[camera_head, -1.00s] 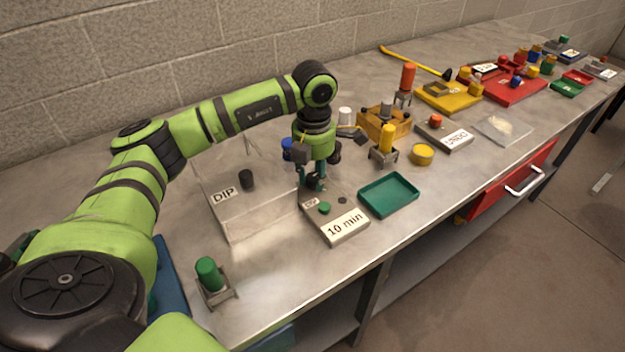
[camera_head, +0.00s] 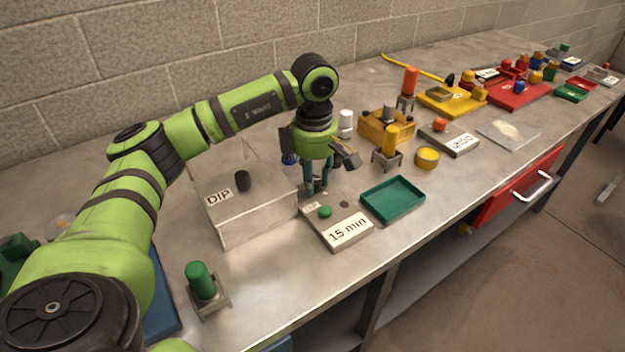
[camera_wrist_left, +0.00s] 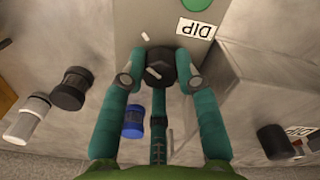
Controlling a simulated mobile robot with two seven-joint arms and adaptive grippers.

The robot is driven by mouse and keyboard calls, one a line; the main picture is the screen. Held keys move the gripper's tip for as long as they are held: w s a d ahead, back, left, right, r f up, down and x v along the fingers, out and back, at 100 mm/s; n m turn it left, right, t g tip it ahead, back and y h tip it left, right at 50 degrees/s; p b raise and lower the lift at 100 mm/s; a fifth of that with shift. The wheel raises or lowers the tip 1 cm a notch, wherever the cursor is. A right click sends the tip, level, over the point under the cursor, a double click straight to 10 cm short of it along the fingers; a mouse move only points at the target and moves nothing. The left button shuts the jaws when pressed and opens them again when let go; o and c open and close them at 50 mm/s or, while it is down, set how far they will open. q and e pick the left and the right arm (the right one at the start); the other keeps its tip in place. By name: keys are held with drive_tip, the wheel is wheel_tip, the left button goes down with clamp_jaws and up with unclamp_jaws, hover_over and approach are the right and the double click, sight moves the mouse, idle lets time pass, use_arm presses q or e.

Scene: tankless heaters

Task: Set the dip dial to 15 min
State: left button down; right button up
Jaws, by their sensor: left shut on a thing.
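The dip timer box (camera_head: 337,228) is a small grey box near the bench's front edge. Its front label reads "15 min", and a green button (camera_head: 325,211) sits on top. My left gripper (camera_head: 316,192) points down over that end. Its teal fingers are shut on the dial, one on each side, as the left wrist view (camera_wrist_left: 157,82) shows. In the head view the fingers mostly hide the dial. My right gripper is not seen.
A clear box labelled DIP (camera_head: 245,207) with a black knob stands left of the timer. A green tray (camera_head: 392,199) lies close on its right. A green cylinder on a stand (camera_head: 202,285) is front left. A yellow cylinder on a stand (camera_head: 390,145) is behind the tray.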

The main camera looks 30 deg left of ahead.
sight(317, 180)
use_arm(q)
drive_tip(key=shift+w+d+r+m, duration=0.1)
drive_tip(key=shift+w+d+m, duration=0.1)
drive_tip(key=shift+m, duration=0.6)
drive_tip(key=shift+s, duration=0.1)
drive_tip(key=c, duration=0.9)
unclamp_jaws()
drive_tip(key=shift+d, duration=0.2)
drive_tip(key=shift+a+r, duration=0.2)
drive_tip(key=shift+r, duration=0.15)
wheel_tip(317, 180, up, 11)
drive_tip(key=shift+d, duration=0.15)
drive_tip(key=shift+r, duration=0.15)
